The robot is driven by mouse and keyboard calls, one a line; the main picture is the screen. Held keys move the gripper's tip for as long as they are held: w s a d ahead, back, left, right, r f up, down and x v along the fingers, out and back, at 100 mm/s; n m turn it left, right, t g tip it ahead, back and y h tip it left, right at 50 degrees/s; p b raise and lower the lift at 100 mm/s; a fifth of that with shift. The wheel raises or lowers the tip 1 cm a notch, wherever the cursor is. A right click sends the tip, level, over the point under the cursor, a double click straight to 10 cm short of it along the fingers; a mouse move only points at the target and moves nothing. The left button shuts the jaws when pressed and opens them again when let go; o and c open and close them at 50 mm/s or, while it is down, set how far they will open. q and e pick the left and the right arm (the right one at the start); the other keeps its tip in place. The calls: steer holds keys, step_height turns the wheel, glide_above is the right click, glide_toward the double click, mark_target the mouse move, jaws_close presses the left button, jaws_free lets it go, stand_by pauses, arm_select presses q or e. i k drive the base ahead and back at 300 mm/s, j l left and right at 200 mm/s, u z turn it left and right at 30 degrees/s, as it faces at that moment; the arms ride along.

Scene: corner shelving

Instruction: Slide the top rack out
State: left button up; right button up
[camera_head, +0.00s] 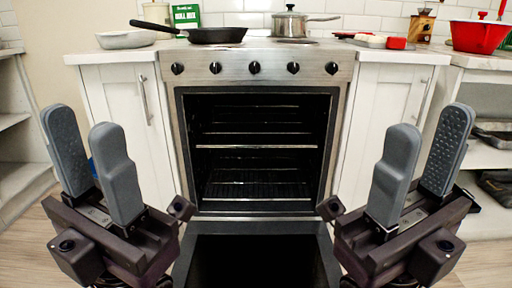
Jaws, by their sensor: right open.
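The oven (344,75) stands straight ahead with its door (258,228) folded down and its dark cavity exposed. The top rack (256,147) shows as a bright front bar across the middle of the cavity, inside the oven. A lower rack (257,190) lies beneath it as a dark grid. My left gripper (84,116) is at the left, fingers up and apart, with nothing between them. My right gripper (432,116) is at the right, also open and empty. Both are in front of the cabinets, outside the oven opening, apart from the racks.
White cabinets (120,90) flank the oven. A black pan (215,35) and a lidded pot (290,24) sit on the stovetop. A red pot (480,37) stands at right. Open shelves are at both sides. The space between my grippers is clear above the lowered door.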

mark_target(288, 146)
steer(key=j, duration=1.25)
steer(key=i+j, duration=0.1)
steer(key=j, duration=0.25)
steer(key=i+j, duration=0.1)
steer(key=j, duration=0.25)
steer(key=i+j+z, duration=0.1)
steer(key=j, duration=0.25)
steer(key=i+j, duration=0.1)
steer(key=j, duration=0.25)
steer(key=i+j, duration=0.15)
steer(key=i, duration=0.3)
steer(key=i+j, duration=0.2)
steer(key=i, duration=0.2)
steer(key=l+z, duration=0.05)
